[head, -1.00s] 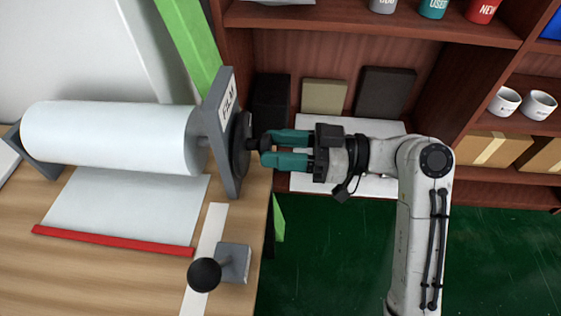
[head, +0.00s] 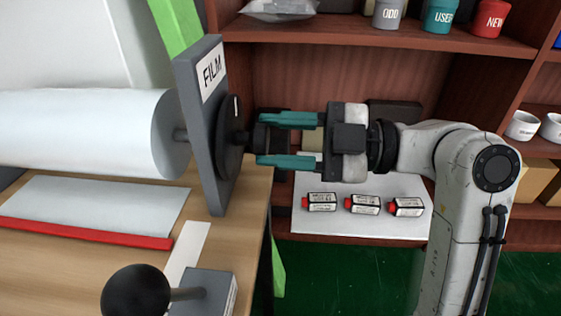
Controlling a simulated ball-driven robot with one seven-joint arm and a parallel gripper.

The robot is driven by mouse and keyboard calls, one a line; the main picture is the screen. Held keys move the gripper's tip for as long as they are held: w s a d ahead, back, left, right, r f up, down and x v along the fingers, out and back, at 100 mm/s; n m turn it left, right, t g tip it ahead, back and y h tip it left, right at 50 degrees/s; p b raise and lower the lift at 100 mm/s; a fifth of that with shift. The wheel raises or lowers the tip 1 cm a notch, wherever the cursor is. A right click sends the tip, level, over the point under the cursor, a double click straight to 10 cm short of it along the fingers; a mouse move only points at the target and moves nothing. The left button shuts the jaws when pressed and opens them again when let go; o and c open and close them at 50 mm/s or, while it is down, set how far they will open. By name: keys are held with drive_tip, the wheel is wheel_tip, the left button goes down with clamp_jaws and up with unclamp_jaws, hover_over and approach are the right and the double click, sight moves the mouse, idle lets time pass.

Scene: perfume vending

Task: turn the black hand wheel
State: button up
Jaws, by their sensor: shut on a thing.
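The black hand wheel (head: 229,138) is a round disc on the right face of the grey upright plate marked FILM (head: 203,120). A short black hub or grip (head: 266,138) sticks out from the wheel to the right. My gripper (head: 264,140) comes from the right, with its teal fingers level, one above and one below this black part. It is shut on that part. The exact contact is partly hidden by the fingers. The white film roll (head: 85,133) lies on the other side of the plate.
A black ball-topped lever (head: 136,292) stands at the front of the wooden table (head: 75,265). A red bar (head: 80,232) edges the film sheet. Three small red-capped bottles (head: 363,204) lie on a white sheet below my gripper. Shelves with cups (head: 440,15) stand behind.

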drive_tip(key=shift+f+n+b, duration=0.2)
drive_tip(key=shift+n+b, duration=0.6)
drive_tip(key=shift+r, duration=0.1)
drive_tip(key=o, duration=1)
drive_tip(key=shift+o, duration=0.2)
drive_tip(key=shift+r, duration=0.1)
drive_tip(key=shift+d, duration=0.15)
drive_tip(key=d+p, duration=0.3)
drive_tip(key=d, duration=0.7)
drive_tip(key=shift+s+d, duration=0.15)
drive_tip(key=shift+d, duration=0.15)
